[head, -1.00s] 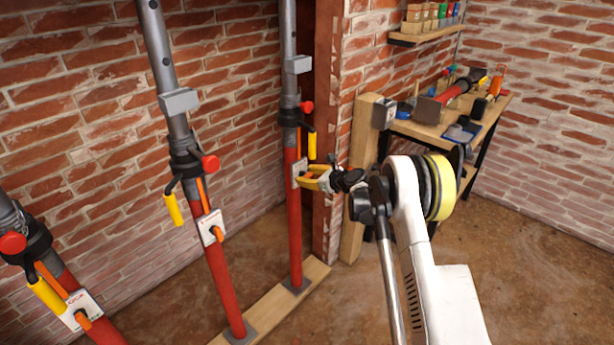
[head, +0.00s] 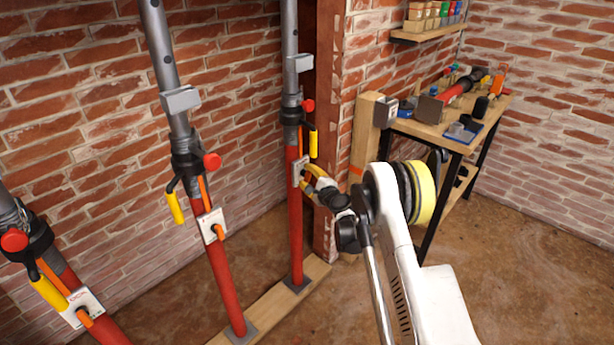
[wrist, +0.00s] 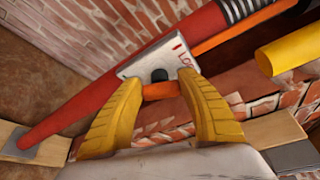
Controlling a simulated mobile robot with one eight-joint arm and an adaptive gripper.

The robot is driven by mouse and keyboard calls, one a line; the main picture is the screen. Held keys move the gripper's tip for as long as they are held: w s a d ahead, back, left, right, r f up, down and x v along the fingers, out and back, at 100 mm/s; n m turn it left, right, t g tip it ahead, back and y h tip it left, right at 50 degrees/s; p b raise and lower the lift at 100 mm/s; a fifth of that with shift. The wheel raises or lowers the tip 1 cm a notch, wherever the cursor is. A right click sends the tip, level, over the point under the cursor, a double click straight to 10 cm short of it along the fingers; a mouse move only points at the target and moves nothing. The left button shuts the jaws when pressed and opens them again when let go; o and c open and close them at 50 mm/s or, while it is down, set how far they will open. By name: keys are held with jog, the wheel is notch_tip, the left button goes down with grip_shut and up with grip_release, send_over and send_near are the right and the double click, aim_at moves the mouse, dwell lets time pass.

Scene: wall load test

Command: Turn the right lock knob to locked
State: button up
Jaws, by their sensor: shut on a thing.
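The right lock knob (wrist: 161,90) is an orange bar on a dark hub, on a white plate (wrist: 168,57) with red lettering, partly covered, in the wrist view. The plate (head: 298,172) is on the red lower tube of the right prop (head: 295,225). My gripper (wrist: 163,86) has its yellow fingers on both ends of the knob and is shut on it. The knob lies at a slant to the tube. In the head view my gripper (head: 307,174) hides most of the knob.
A yellow handle (head: 313,144) hangs just above my gripper. The middle prop (head: 225,275) and left prop stand to the left, each with its own orange knob. A workbench (head: 420,132) with tools is at the right. Brown floor is open between.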

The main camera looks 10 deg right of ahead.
jog(key=shift+f+n+t, duration=0.15)
jog(key=shift+n+t, duration=0.85)
jog(key=shift+n, duration=1)
jog(key=o, duration=1.2)
jog(key=shift+c, duration=0.2)
jog(key=v, duration=0.7)
jog(key=shift+s, duration=0.25)
